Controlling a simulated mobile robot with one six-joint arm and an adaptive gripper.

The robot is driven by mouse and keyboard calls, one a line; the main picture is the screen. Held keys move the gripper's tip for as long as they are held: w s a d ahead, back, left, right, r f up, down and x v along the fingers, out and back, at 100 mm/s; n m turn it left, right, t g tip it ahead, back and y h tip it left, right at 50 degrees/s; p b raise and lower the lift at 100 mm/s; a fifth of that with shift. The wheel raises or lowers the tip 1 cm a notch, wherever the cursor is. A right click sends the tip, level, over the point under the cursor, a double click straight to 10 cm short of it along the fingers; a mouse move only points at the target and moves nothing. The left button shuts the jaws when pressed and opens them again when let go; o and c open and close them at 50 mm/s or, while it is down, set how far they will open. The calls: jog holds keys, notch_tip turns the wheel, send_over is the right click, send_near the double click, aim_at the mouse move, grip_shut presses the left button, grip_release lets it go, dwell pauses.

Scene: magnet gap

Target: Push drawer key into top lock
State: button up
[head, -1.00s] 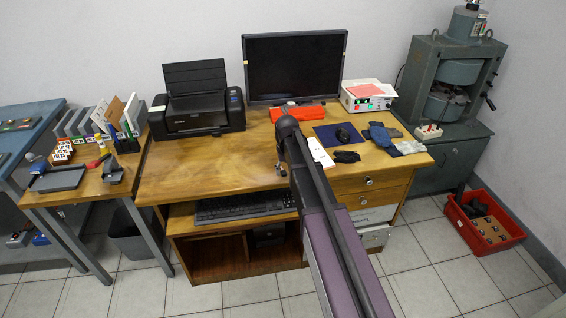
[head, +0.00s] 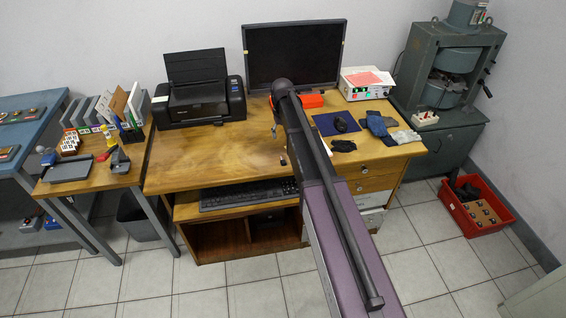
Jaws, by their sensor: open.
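The desk's top drawer (head: 380,168) has a small round silver lock or knob (head: 363,168) on its front, just right of my arm. Another drawer (head: 375,184) is below it; both look closed. A small grey part of my gripper (head: 274,131) shows left of my arm, above the desktop and apart from that piece. It is open; my arm hides most of it.
The desktop's left middle (head: 215,155) is clear. A red crate (head: 513,226) stands on the floor at right.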

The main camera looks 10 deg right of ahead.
jog(key=shift+f, duration=0.1)
jog(key=b, duration=0.9)
send_over(283, 161)
notch_tip(283, 161, down, 8)
jog(key=shift+w+a+f, duration=0.1)
jog(key=shift+w+f, duration=0.05)
jog(key=shift+f, duration=0.1)
jog(key=shift+f, duration=0.1)
jog(key=shift+f+b, duration=2.45)
jog(key=shift+f, duration=0.05)
jog(key=c, duration=0.9)
